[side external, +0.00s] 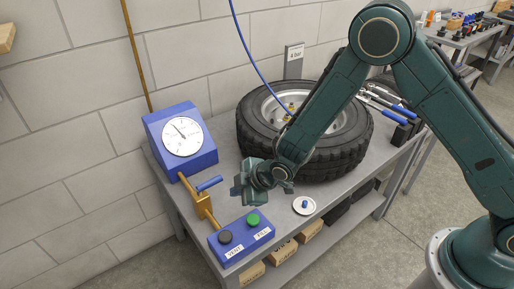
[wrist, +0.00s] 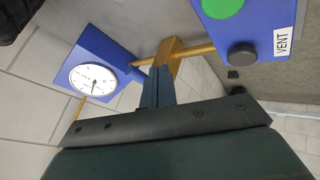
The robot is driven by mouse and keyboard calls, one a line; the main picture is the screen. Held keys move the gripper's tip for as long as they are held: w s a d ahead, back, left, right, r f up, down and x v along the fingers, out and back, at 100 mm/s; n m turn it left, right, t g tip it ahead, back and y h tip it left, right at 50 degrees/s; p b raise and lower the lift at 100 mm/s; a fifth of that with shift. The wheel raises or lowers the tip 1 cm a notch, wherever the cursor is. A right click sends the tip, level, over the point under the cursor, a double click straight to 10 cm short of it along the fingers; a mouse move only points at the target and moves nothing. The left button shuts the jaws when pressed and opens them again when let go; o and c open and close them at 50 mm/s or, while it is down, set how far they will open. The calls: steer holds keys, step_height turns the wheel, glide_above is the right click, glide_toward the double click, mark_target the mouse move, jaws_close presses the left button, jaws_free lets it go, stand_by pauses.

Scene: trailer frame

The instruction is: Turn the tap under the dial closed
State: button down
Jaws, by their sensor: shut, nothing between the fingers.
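The tap is a brass valve body (side external: 205,206) on a brass pipe below the dial (side external: 182,137). Its blue lever handle (side external: 209,184) points to the upper right in the side view, roughly across the pipe. My gripper (side external: 240,190) is just right of the lever in the side view, fingers shut and empty. The dial (wrist: 92,79) also shows in the wrist view.
A blue box with a black VENT button (side external: 225,237) and a green button (side external: 253,219) stands at the bench's front. A tyre (side external: 330,165) lies behind my gripper, with a blue hose above it. A white dish (side external: 304,205) with a blue cap sits to the right.

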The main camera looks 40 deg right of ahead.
steer(key=d+v, duration=0.1)
steer(key=v, duration=0.6)
steer(key=shift+w+d+r, duration=0.2)
steer(key=shift+r, duration=0.05)
steer(key=s+d+r+m+h, duration=0.1)
steer(key=s+d+r+m, duration=0.2)
steer(key=s+d+r, duration=0.45)
steer(key=s+d+r+m+h, duration=0.15)
steer(key=d+r+m, duration=0.25)
steer(key=r, duration=0.7)
steer(key=s+d+r+m+g, duration=0.1)
steer(key=s+d+r+m, duration=0.2)
steer(key=s, duration=0.6)
steer(key=s+d+r+m, duration=0.3)
steer(key=s+d, duration=0.1)
steer(key=s, duration=0.5)
steer(key=shift+s+g+h, duration=0.2)
steer(key=shift+g+h, duration=0.15)
steer(key=shift+g, duration=0.05)
